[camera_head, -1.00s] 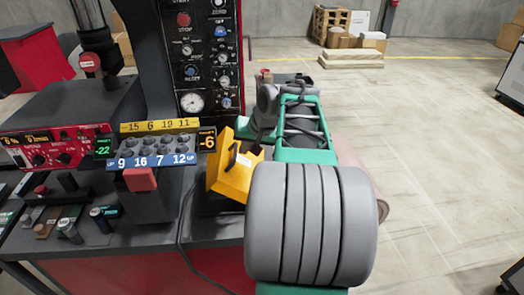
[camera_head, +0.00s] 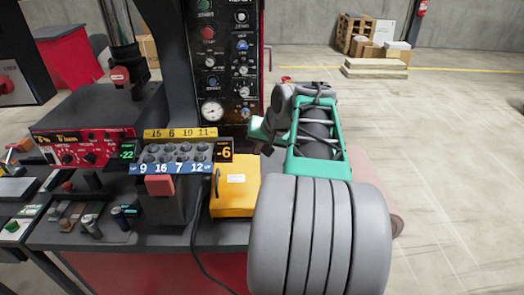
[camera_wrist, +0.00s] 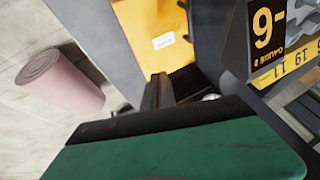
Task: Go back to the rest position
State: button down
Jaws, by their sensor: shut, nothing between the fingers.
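My gripper (camera_wrist: 160,84) is shut and empty; its dark fingers show in the wrist view above my green gripper body. In the head view my green and grey arm reaches up past the right side of the bench, and its fingertips are hard to make out. The yellow box (camera_head: 235,196) with a white label and a black handle on its left sits flat on the bench, left of my arm. It also shows in the wrist view (camera_wrist: 158,35), beyond the fingers and apart from them as far as I can tell.
A black control panel (camera_head: 229,70) rises behind. A pink roll (camera_wrist: 60,80) lies on the floor. The floor at right is open.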

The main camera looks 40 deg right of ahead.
jog(key=a+r, duration=0.6)
jog(key=s+a+f+n+g, duration=0.1)
jog(key=s+f+n+g, duration=0.15)
jog(key=s+f, duration=0.95)
jog(key=a+f+n, duration=0.1)
jog(key=a+n, duration=0.2)
jog(key=a, duration=0.7)
jog(key=w+a+f+n, duration=0.1)
jog(key=a+f+n, duration=0.1)
jog(key=a, duration=0.9)
jog(key=shift+f+n+g+y, duration=0.3)
jog(key=shift+n+g+y, duration=0.1)
jog(key=shift+n, duration=0.15)
